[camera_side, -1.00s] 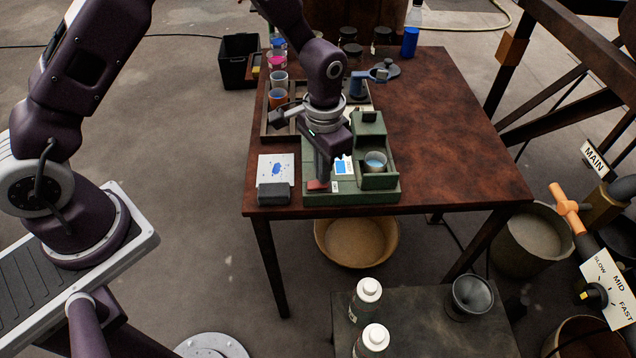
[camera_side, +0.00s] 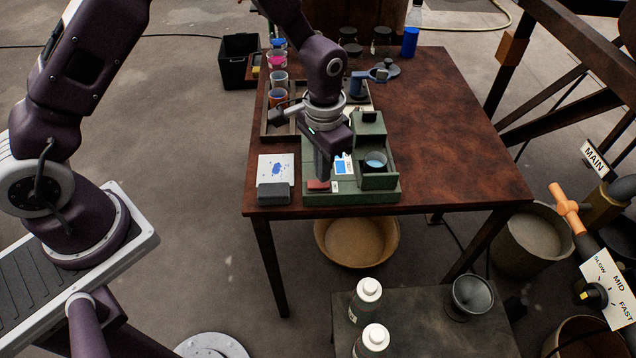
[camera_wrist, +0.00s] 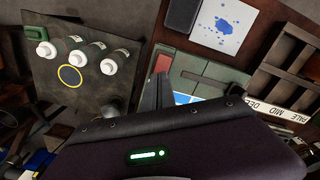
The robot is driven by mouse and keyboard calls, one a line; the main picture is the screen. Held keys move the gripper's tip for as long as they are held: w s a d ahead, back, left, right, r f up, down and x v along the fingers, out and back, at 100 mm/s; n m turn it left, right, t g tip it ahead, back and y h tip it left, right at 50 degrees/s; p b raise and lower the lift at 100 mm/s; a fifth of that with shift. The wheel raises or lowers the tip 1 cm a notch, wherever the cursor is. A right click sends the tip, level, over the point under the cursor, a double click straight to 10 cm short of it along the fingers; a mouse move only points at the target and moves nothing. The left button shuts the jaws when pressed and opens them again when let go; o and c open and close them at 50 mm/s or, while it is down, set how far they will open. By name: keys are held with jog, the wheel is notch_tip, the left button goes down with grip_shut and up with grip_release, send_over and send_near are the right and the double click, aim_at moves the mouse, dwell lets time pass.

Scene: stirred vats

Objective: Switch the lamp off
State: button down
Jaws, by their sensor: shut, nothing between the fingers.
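The green lamp unit (camera_side: 350,196) stands at the near edge of the table, with a raised block at the back and a cup of blue liquid (camera_side: 375,162) in its right bay. A red rocker switch (camera_side: 318,186) sits at its front left corner and also shows in the wrist view (camera_wrist: 163,63). My gripper (camera_side: 322,176) is shut and empty, pointing down at the unit just behind the switch. In the wrist view the fingertips (camera_wrist: 157,88) are close to the switch. I cannot tell whether they touch it.
A white blue-spotted tile (camera_side: 276,168) and a dark grey block (camera_side: 274,194) lie left of the unit. A wooden rack (camera_side: 268,128) with cups is behind. The table's right side (camera_side: 455,150) is clear.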

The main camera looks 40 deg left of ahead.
jog(key=shift+r, duration=2.75)
jog(key=s+a+r+n+t, duration=0.1)
jog(key=s+a+r, duration=0.2)
jog(key=s+r, duration=0.35)
jog(key=s+a+r+t, duration=0.2)
jog(key=s+r, duration=0.1)
jog(key=r, duration=0.7)
jog(key=s+a+r+n+t, duration=0.1)
jog(key=s+a+r, duration=0.1)
jog(key=s, duration=0.5)
jog(key=s+a+r+n+t, duration=0.1)
jog(key=s+r+t, duration=0.1)
jog(key=s, duration=0.5)
jog(key=n+g, duration=0.6)
jog(key=n, duration=0.3)
send_over(308, 187)
notch_tip(308, 187, down, 13)
jog(key=shift+f, duration=0.2)
